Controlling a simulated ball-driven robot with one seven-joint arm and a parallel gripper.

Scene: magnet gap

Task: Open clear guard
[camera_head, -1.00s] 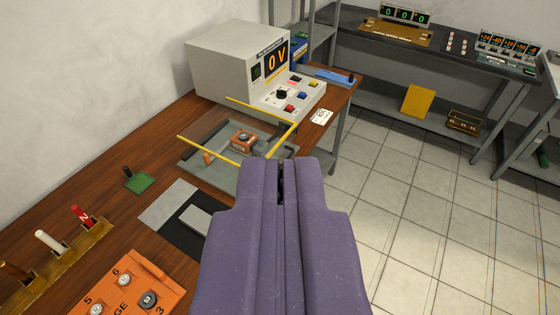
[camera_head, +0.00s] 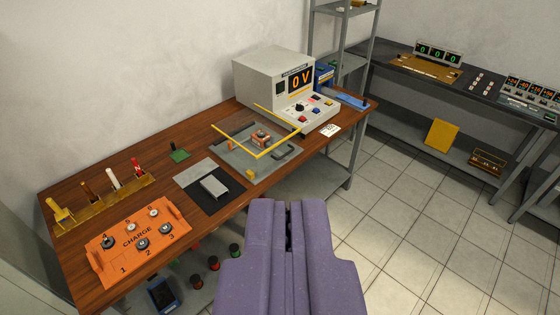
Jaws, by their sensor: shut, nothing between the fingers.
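The clear guard (camera_head: 236,129) is a see-through panel with yellow edge bars. It sits over a grey tray (camera_head: 247,167) on the wooden bench, left of the grey power unit. A small orange-brown part (camera_head: 261,138) shows under or behind the yellow bars. I cannot tell for sure whether the guard is fully closed. My purple gripper (camera_head: 289,207) is shut and empty. It is in the lower middle of the view, in front of the bench edge and apart from the guard.
The power unit (camera_head: 273,82) reads 0 V. A dark shelf table (camera_head: 400,78) stands at the back right. The tiled floor (camera_head: 420,220) is clear.

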